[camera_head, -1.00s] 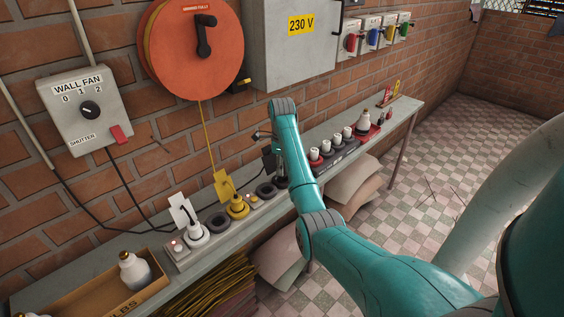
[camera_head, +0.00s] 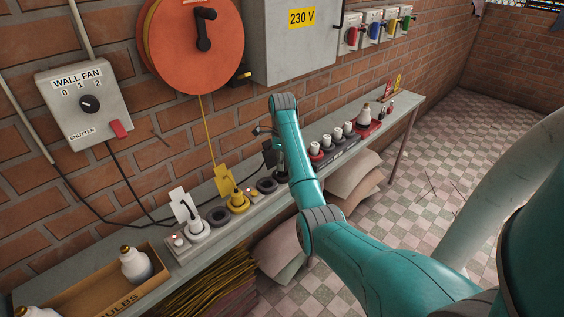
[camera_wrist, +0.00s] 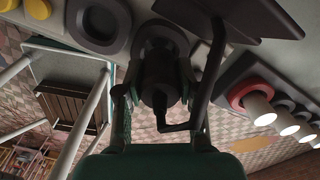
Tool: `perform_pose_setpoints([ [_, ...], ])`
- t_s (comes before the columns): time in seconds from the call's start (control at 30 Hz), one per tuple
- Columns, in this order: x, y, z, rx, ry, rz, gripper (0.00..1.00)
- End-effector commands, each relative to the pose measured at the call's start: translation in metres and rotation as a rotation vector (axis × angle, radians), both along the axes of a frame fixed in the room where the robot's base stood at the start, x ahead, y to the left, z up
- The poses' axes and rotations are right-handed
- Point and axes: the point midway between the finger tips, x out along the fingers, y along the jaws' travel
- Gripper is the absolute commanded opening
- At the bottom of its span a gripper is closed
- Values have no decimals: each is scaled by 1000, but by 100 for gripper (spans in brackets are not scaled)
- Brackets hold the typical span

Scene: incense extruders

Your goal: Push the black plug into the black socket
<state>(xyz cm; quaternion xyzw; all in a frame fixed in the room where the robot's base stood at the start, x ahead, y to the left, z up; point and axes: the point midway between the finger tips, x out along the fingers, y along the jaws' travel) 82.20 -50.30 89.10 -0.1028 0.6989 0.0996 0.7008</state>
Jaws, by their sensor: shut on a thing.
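In the wrist view, my gripper (camera_wrist: 158,72) is shut on the black plug (camera_wrist: 160,88), with a finger on each side of it. The plug is lined up with a round black socket (camera_wrist: 160,34) just beyond it. I cannot tell whether its front end is in the socket or how deep. A dark flat tag (camera_wrist: 245,18) sticks out beside the plug; this tag also shows in the head view (camera_head: 269,153). In the head view my arm hides most of the gripper and plug, above the bench.
An empty dark ring socket (camera_wrist: 101,19) lies beside the held plug. On the bench (camera_head: 214,187), a yellow plug (camera_head: 238,201) and a white plug (camera_head: 195,226) stand to the left. A bulb box (camera_head: 160,283) is at front left; several bulbs in holders (camera_head: 331,141) stand right.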

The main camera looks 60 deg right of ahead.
Motion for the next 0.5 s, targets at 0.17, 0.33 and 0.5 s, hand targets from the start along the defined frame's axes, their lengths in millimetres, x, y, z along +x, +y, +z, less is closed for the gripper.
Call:
perform_pose_setpoints([
  [0.17,0,0,-2,0,0,0,2],
  [0.33,0,0,-5,0,0,0,2],
  [0.5,0,0,-8,0,0,0,2],
])
